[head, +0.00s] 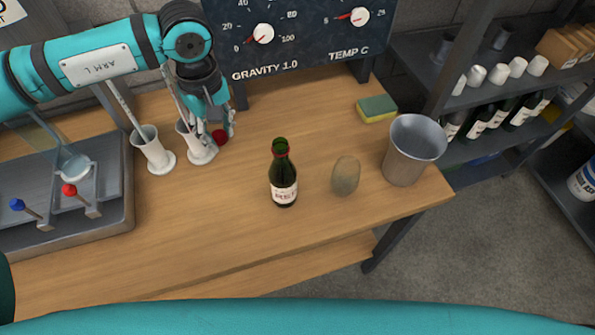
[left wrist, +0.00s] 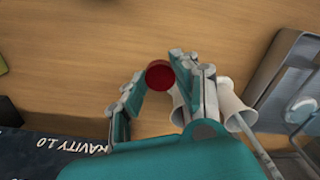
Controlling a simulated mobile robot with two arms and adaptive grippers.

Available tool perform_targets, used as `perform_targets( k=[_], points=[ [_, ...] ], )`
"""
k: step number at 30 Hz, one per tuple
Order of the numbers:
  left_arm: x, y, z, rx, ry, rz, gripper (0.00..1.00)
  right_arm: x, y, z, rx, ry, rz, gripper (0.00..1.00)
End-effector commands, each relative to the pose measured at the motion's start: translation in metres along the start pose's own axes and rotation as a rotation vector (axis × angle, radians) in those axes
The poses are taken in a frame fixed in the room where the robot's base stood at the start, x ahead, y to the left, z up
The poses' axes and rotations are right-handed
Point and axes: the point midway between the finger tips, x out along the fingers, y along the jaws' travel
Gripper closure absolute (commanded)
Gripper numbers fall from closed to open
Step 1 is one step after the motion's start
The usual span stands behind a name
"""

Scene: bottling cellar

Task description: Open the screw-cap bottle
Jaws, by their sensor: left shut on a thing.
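The green glass bottle (head: 284,182) stands upright on the wooden table in the head view. Its mouth is bare, with a red band around the neck below it. My left gripper (head: 214,139) is at the back left of the bottle, well apart from it, shut on the red cap (head: 219,136). The cap also shows between the fingertips in the left wrist view (left wrist: 160,75). The bottle is not seen in the left wrist view. My right gripper is in neither view.
White cylinders (head: 153,152) stand close by my left gripper. A grey-brown stone-like object (head: 346,176), a metal bucket (head: 412,150) and a sponge (head: 377,109) are on the right. A tray with red and blue valves (head: 120,225) is on the left. The table's front is clear.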

Motion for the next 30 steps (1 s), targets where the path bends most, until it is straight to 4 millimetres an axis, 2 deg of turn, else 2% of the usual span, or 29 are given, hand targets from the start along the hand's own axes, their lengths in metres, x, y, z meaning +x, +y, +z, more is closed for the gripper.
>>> perform_targets(
  k=[5, 14, 30],
  points=[
    [0.002, 0.016, 0.008, -0.309, -0.002, -0.001, 1.00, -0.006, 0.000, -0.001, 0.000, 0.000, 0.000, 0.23],
    [0.007, 0.045, 0.026, -0.968, -0.003, -0.001, 1.00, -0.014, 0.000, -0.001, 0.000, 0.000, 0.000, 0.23],
    [0.016, 0.090, 0.070, -2.163, -0.006, -0.005, 1.00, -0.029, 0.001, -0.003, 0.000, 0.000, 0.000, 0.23]
  ],
)
